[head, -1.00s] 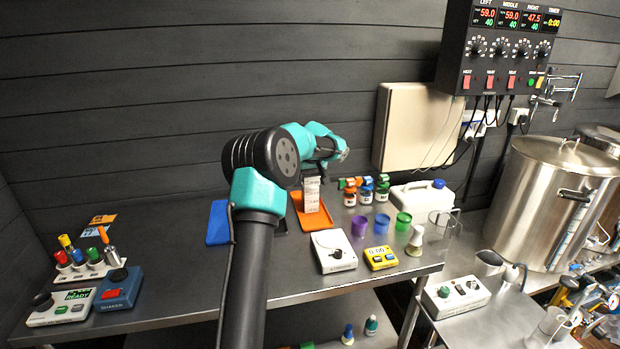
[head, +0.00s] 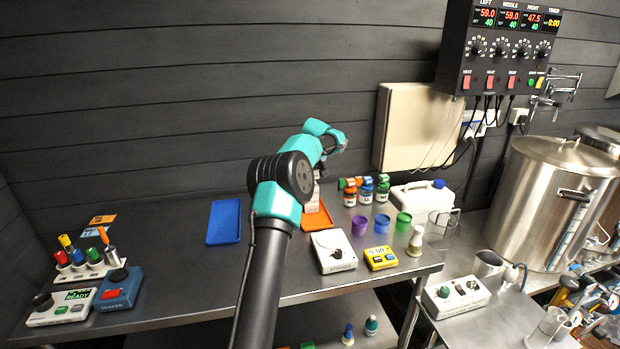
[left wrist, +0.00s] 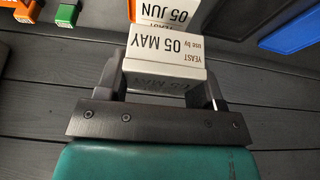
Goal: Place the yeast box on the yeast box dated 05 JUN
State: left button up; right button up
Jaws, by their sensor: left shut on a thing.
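My left gripper (left wrist: 160,88) is shut on a white yeast box (left wrist: 168,50) marked 05 MAY, whose lettering shows upside down in the left wrist view. The white yeast box dated 05 JUN (left wrist: 168,12) is just beyond it there, partly cut off by the top edge. Whether the two boxes touch I cannot tell. In the head view, the gripper (head: 333,148) is above the orange tray (head: 320,217), and white box surface (head: 313,193) shows there, partly hidden by my arm. My right gripper is in neither view.
An empty-looking blue tray (head: 223,222) lies left of the orange one. Several small bottles (head: 365,192), a white jerrycan (head: 424,197) and coloured cups (head: 359,226) stand to the right. A white scale (head: 333,250) and yellow timer (head: 381,258) sit in front.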

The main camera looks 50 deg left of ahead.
pick_arm(q)
jog(key=shift+w+a, duration=0.1)
jog(key=shift+f, duration=1.75)
jog(key=shift+f, duration=0.15)
jog(key=o, duration=0.9)
jog(key=shift+o, duration=0.2)
jog(key=v, duration=1.2)
